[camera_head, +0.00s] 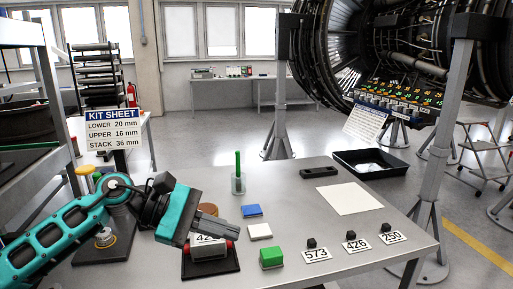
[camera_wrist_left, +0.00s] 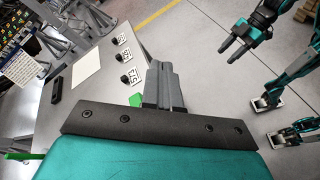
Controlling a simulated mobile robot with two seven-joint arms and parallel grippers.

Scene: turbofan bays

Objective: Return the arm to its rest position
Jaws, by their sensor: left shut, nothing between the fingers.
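My left arm (camera_head: 60,235) reaches in from the left over the workbench (camera_head: 330,235) in the head view. My left gripper (camera_head: 228,206) is shut and empty, above the dark stand with a grey-and-red part (camera_head: 208,252), partly covering a label behind it. Its closed fingers (camera_wrist_left: 166,84) also show in the left wrist view, with the bench beyond. In that view my right gripper (camera_wrist_left: 228,51) is at the upper right, off the bench's side, with its two fingers apart and nothing seen between them.
Number labels (camera_head: 317,255) with black pieces line the right. A kit sheet sign (camera_head: 114,130) stands behind my left arm.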

